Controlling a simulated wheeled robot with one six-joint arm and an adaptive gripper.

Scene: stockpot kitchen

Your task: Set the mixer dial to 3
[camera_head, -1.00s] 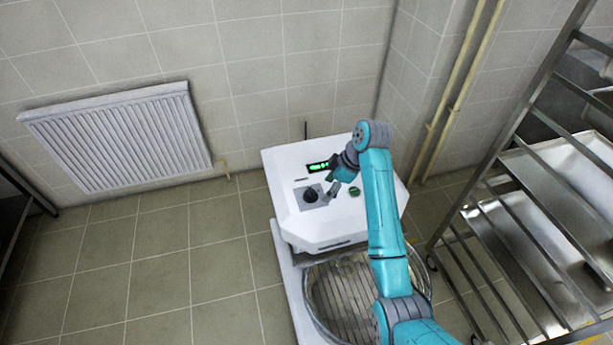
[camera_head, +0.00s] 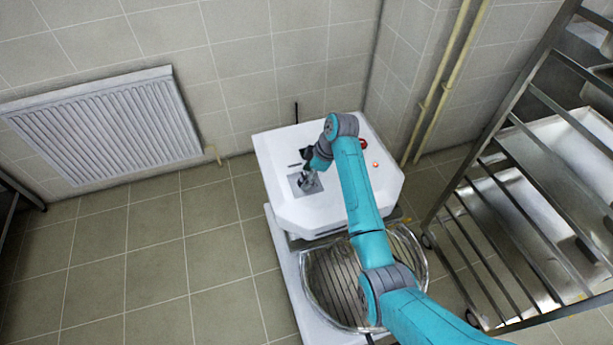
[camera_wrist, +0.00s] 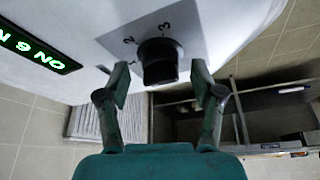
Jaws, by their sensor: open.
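The white mixer (camera_head: 280,150) stands by the wall in the head view. Its dial is a black knob (camera_wrist: 158,62) on a grey plate, with the marks 2 and 3 readable above it in the wrist view. My gripper (camera_wrist: 160,82) is open, with one finger on each side of the knob's lower part; I cannot tell whether they touch it. A lit green display (camera_wrist: 35,50) shows at the left, upside down. In the head view my gripper (camera_head: 306,181) is over the dial plate (camera_head: 296,187) and hides most of the knob.
A red button (camera_head: 363,141) and a small orange light (camera_head: 376,164) are on the mixer top. A wire-guarded bowl (camera_head: 325,285) sits below, partly behind my arm. A metal rack (camera_head: 480,170) stands close at the right. A radiator (camera_head: 110,125) hangs at the left.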

